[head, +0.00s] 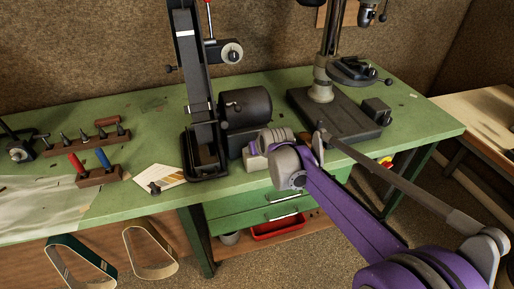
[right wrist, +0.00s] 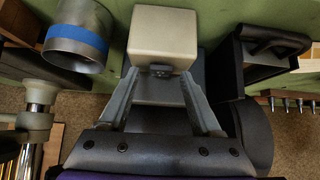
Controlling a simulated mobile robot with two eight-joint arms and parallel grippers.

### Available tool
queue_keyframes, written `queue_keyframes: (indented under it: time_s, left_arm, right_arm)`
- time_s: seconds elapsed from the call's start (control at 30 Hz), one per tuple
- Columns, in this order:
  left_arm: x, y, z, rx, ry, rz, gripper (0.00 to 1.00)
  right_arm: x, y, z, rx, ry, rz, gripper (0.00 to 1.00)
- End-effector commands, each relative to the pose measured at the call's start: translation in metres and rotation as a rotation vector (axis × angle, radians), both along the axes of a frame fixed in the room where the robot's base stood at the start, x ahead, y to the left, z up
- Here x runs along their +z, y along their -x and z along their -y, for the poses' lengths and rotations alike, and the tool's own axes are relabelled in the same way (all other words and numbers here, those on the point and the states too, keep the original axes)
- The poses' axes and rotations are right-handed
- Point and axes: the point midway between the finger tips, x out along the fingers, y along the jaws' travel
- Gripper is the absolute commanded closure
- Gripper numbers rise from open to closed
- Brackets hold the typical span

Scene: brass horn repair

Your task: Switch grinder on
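The grinder (head: 203,110) is a tall black belt machine with a dark motor (head: 245,104), standing on the green bench. A cream box (right wrist: 165,35) with a small dark part on its near face (right wrist: 160,70) shows in the right wrist view; this may be the switch box. A pale corner (head: 254,160) shows beside my right wrist in the head view. My right gripper (right wrist: 160,82) is open, its fingertips at the near edge of the cream box, with nothing held. Contact cannot be told. In the head view my wrist hides the fingers. My left gripper is out of view.
The green bench (head: 410,103) carries a drill press (head: 335,112) at right. A tool rack (head: 88,140), red and blue handled tools (head: 98,162) and a card (head: 160,178) lie at left. A blue-banded cylinder (right wrist: 78,42) is close left of the cream box.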

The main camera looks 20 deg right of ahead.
Motion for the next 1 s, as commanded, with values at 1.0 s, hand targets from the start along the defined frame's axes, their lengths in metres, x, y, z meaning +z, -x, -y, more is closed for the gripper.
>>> queue_keyframes:
  time_s: [1.0]
  left_arm:
    - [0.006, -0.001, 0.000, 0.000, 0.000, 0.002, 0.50]
  right_arm:
    - [0.076, 0.075, 0.003, 0.000, 0.000, 0.000, 0.35]
